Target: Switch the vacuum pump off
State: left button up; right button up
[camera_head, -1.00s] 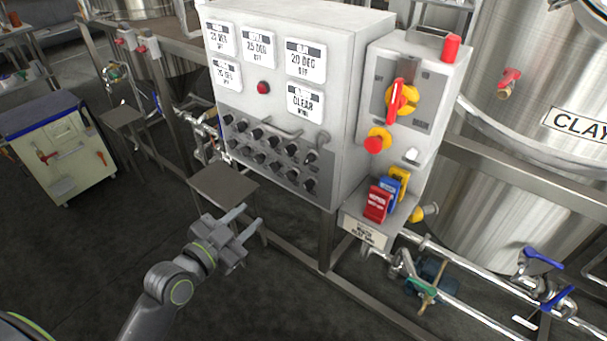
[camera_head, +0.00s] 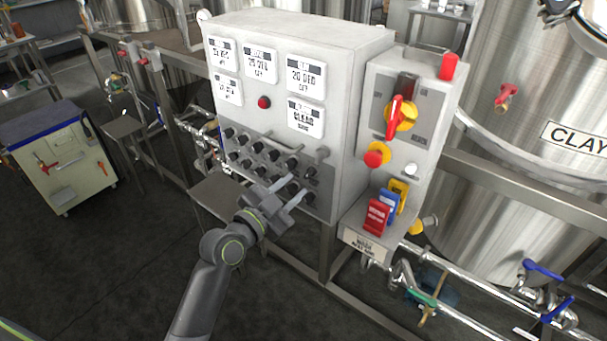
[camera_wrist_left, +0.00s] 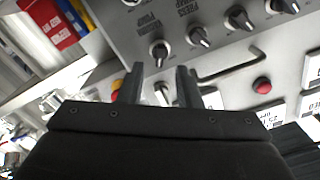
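The control panel (camera_head: 335,100) carries rows of black rotary knobs (camera_head: 258,147) on its lower dark strip. I cannot read the knob labels in the head view, so I cannot tell which knob is the vacuum pump's. My left gripper (camera_head: 291,191) is in front of the lower right knobs and covers some of them. In the left wrist view, the left gripper (camera_wrist_left: 159,84) has its two fingers apart with nothing held. My right gripper is in neither view.
A side box has a red-and-yellow rotary switch (camera_head: 401,113), a red push button (camera_head: 374,158) and coloured lockout tags (camera_head: 377,216). Metal bar handles (camera_head: 315,158) stick out near the knobs. Pipes (camera_head: 450,293) and the frame lie below right. Open floor is at left.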

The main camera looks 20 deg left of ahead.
aim_at(306, 176)
pick_arm(q)
jog(key=x, duration=0.4)
jog(key=shift+w+d+p, duration=0.15)
jog(key=shift+w+p, duration=0.15)
jog(key=shift+w, duration=0.1)
jog(key=shift+c, duration=0.4)
grip_shut()
